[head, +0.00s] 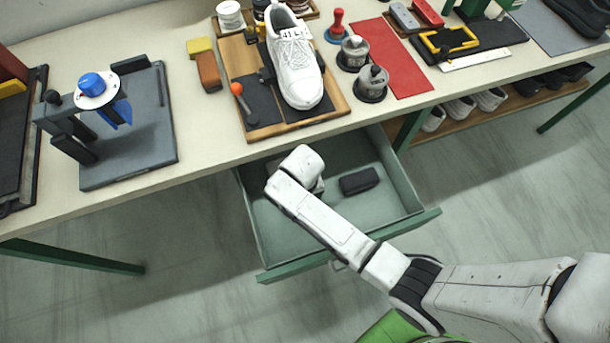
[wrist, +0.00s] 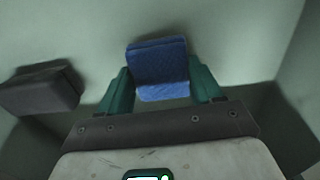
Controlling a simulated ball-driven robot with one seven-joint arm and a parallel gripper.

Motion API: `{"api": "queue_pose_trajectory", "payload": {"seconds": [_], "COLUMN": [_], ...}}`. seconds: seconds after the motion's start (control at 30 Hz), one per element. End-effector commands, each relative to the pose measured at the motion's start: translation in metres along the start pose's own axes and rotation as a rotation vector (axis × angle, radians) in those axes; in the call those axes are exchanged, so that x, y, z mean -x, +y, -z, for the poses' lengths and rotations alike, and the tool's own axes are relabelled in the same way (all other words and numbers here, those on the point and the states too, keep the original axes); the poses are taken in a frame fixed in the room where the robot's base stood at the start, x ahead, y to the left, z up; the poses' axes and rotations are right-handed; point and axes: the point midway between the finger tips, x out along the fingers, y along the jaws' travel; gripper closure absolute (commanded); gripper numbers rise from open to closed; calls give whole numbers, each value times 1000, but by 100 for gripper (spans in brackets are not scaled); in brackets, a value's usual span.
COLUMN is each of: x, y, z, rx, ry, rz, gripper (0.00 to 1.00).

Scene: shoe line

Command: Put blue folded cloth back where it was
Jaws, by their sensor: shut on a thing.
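In the wrist view the blue folded cloth (wrist: 158,66) sits between the two green fingers of my gripper (wrist: 160,88), which is shut on it. The cloth is inside or just above the open drawer; I cannot tell whether it touches the drawer floor. In the head view my arm reaches down into the green drawer (head: 282,232), and my arm hides the cloth and the fingers.
A dark block (head: 360,181) lies in the drawer; it also shows left of my gripper in the wrist view (wrist: 42,90). The drawer's walls surround my gripper. The table (head: 200,130) above carries a white shoe (head: 294,62) on a wooden board (head: 262,132).

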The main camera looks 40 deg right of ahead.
Motion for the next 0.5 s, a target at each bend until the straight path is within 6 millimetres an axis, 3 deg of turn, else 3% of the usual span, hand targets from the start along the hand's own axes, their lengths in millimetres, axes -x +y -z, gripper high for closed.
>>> {"api": "queue_pose_trajectory", "payload": {"seconds": [0.13,0.17,0.4,0.5], "x": [-4,-2,-2,-2], "y": [0,0,0,0], "z": [0,0,0,0], "rx": [0,0,0,0], "ry": [0,0,0,0], "rz": [0,0,0,0], "gripper": [59,32,9,9]}}
